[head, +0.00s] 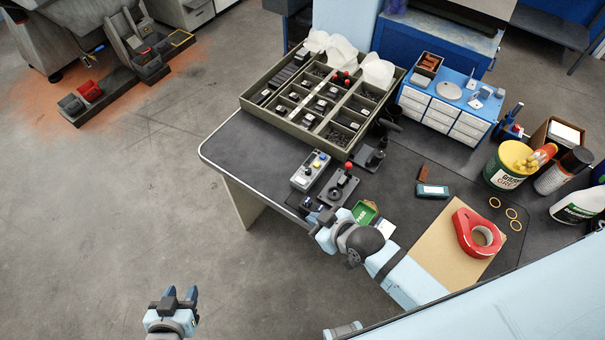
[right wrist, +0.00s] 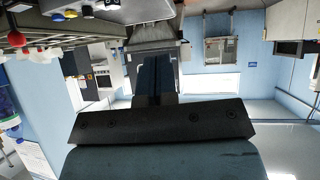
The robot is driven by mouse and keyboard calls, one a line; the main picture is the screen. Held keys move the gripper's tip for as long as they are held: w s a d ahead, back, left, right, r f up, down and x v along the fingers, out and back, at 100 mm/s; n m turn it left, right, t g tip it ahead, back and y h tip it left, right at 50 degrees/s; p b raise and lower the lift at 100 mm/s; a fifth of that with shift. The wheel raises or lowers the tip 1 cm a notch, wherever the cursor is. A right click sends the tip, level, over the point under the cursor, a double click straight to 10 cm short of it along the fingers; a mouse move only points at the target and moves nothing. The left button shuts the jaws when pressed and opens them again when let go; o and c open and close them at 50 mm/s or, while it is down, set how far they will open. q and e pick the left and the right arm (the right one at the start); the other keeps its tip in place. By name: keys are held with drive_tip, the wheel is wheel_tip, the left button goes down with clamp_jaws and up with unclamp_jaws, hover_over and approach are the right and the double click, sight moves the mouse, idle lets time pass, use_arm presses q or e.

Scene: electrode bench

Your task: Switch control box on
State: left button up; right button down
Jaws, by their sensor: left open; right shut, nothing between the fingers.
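My right gripper (head: 309,206) is shut and empty, just in front of the control box at the bench edge, apart from the buttons. My left gripper (head: 181,292) is open and empty over the floor, well away from the bench.
A compartment tray (head: 248,105) stands behind the control box. A second dark unit (head: 369,156) stands right of the joystick unit. A green box (head: 364,212) lies near my right wrist. A red tape dispenser (head: 467,238) sits on cardboard (head: 432,250).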

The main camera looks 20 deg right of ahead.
drive_tip(key=w+a+n+g+y+b, duration=0.2)
drive_tip(key=w+a+n+g+b, duration=0.1)
drive_tip(key=w+a+n, duration=0.35)
wheel_tip(320, 180, up, 5)
drive_tip(key=n+g+h+b, duration=0.7)
drive_tip(key=n+b, duration=0.1)
drive_tip(key=n, duration=0.5)
hover_over(304, 182)
wheel_tip(304, 182, down, 14)
drive_tip(key=shift+p, duration=0.3)
